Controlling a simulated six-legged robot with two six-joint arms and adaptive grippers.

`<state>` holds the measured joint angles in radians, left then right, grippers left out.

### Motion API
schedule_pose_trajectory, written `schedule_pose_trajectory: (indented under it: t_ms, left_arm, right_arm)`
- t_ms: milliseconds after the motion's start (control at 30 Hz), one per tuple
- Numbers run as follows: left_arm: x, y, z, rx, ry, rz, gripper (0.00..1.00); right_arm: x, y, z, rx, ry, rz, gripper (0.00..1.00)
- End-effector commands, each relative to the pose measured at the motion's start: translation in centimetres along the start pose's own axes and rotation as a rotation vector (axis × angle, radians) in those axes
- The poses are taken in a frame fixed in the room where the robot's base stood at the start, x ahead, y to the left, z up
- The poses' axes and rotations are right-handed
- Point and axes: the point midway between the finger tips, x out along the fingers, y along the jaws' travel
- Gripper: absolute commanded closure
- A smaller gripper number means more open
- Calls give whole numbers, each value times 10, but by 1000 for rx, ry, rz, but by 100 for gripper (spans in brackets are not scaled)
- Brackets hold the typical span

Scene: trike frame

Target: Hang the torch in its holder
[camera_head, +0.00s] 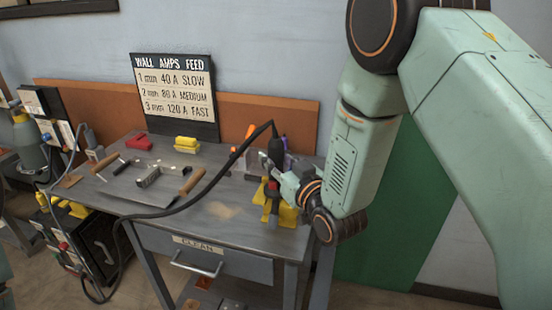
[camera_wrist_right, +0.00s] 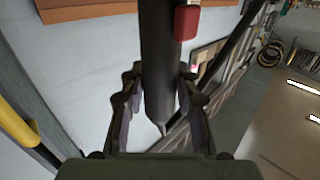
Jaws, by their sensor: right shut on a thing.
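My right gripper (camera_head: 270,163) reaches in from the right over the right end of the workbench. It is shut on the dark torch (camera_head: 277,148), whose cable arches away to the left. In the wrist view the torch (camera_wrist_right: 158,70) runs between the two fingers of the right gripper (camera_wrist_right: 160,85), with a red part near its upper end. A yellow stand with a dark upright (camera_head: 289,215), apparently the holder, is on the bench just below the gripper. The arm partly hides it, and I cannot tell whether the torch touches it. My left gripper is out of view.
A metal plate with tools (camera_head: 150,195), a red block (camera_head: 138,142) and yellow blocks (camera_head: 187,143) lie on the bench. A sign (camera_head: 174,95) stands at the back. The front middle is clear.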

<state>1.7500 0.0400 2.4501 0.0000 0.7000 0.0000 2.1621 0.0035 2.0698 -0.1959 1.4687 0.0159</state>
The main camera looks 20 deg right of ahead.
Motion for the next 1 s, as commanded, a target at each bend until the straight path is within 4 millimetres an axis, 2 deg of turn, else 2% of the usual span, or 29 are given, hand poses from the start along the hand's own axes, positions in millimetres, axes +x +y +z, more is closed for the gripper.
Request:
schedule_pose_trajectory:
  t_ms: [733, 767, 1000]
  left_arm:
    - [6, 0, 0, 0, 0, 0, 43]
    - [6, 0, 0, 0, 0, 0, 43]
    - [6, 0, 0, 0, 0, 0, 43]
  right_arm:
    - [1, 0, 7, 0, 5, 0, 100]
    - [1, 0, 7, 0, 5, 0, 68]
    - [0, 0, 8, 0, 2, 0, 48]
